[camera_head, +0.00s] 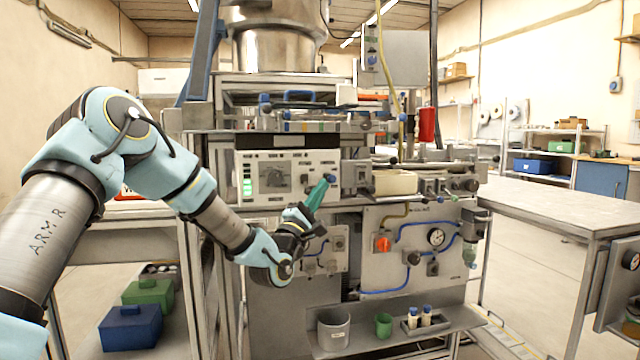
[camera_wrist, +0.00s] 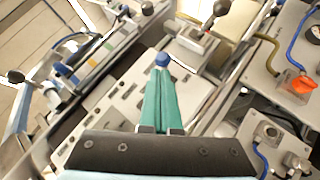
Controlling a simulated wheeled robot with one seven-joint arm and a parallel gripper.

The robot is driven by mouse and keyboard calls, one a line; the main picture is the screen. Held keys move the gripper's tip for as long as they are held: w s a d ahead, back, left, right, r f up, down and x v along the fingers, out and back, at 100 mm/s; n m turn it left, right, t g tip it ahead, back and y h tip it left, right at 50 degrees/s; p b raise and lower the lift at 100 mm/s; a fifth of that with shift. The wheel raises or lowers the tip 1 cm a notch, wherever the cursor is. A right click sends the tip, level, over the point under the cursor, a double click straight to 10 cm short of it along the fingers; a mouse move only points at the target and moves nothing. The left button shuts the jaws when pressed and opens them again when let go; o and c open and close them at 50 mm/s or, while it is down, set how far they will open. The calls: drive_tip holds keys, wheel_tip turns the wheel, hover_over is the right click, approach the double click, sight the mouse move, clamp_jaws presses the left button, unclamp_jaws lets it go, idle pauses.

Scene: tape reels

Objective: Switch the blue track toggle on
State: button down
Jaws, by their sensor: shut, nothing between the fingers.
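My gripper (camera_head: 323,187) is in front of the white control panel (camera_head: 290,157), its teal fingers pointing up and to the right. In the wrist view the fingers (camera_wrist: 161,76) are shut together and empty. A blue round toggle knob (camera_head: 331,178) shows right at the fingertips. In the wrist view the blue knob (camera_wrist: 162,60) lies just beyond the tips; I cannot tell whether they touch. The fingers hide the knob's stem and base, so I cannot tell which way the toggle leans. The white panel (camera_wrist: 120,98) lies behind and left of the fingers.
A lower panel carries an orange knob (camera_head: 383,244), a gauge (camera_head: 436,237) and blue tubing. A dark-knobbed lever (camera_wrist: 221,8) stands beyond the fingers in the wrist view. A shelf below holds a grey cup (camera_head: 333,330) and a green cup (camera_head: 383,326). A bare table (camera_head: 550,205) is at right.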

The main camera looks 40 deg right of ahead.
drive_tip(key=b+v, duration=0.2)
drive_tip(key=v, duration=0.9)
idle(0.5)
